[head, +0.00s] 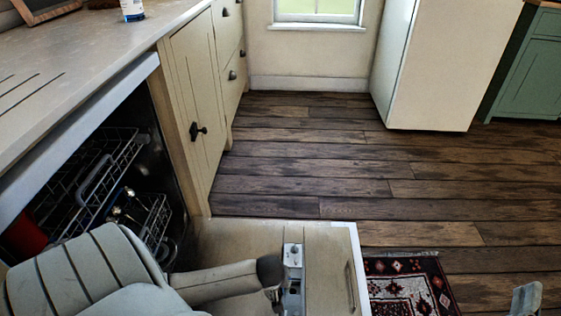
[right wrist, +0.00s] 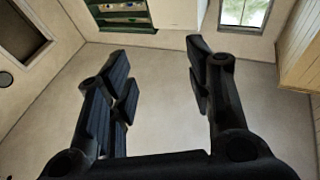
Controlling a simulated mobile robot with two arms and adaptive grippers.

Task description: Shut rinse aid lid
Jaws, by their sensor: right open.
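The dishwasher (head: 165,200) is at the left in the head view. Its door (head: 330,245) is folded down, reaching out over the floor. I cannot clearly make out the rinse aid lid. A small grey metallic piece (head: 292,256) shows over the door at the end of my left arm; I cannot tell whether it is a dispenser part or part of my wrist. My left gripper (head: 275,294) is low over the door and mostly hidden, its jaws unclear. My right gripper (right wrist: 157,60) is open and empty in the right wrist view, with no lid between its fingers.
Wire racks (head: 95,185) and a red item (head: 22,235) are inside the dishwasher. A bottle (head: 132,9) stands on the counter (head: 80,50). A patterned rug (head: 405,285) lies right of the door. The wooden floor (head: 300,150) beyond is clear, up to the fridge (head: 430,65).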

